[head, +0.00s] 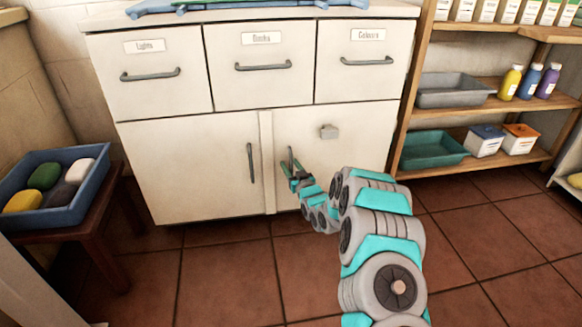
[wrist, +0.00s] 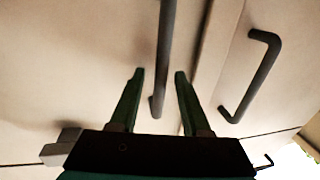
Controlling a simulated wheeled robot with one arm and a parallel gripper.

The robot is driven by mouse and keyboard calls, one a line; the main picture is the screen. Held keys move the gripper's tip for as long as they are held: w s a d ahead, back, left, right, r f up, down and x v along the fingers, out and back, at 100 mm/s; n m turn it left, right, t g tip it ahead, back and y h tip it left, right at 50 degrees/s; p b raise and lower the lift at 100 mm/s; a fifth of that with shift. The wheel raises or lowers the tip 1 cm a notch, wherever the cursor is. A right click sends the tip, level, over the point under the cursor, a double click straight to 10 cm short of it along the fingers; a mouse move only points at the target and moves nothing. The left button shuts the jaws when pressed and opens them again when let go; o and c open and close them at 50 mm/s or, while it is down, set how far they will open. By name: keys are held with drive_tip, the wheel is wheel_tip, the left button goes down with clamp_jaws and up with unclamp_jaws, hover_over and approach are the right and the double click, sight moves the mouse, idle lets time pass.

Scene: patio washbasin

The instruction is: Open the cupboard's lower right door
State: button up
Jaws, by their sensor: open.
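The cupboard's lower right door (head: 358,165) is pale, and I see it closed, flush beside the lower left door (head: 190,165). Its dark upright bar handle (head: 290,158) is near its left edge. My gripper (head: 290,170) is at this handle, its jaws open. In the wrist view, the right door's handle (wrist: 165,50) runs between the two green fingers of my gripper (wrist: 159,72), with gaps on both sides. I cannot tell how deep the bar sits between them. The left door's handle (wrist: 262,75) shows to the right there.
A small grey block (head: 329,131) sticks out from the right door's upper part. Three drawers with bar handles are above. A shelf unit (head: 402,140) stands close on the right, a stool with a blue tray (head: 65,217) on the left. The tiled floor in front is clear.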

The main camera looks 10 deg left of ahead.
drive_tip(key=shift+c, duration=0.4)
clamp_jaws()
idle(0.9)
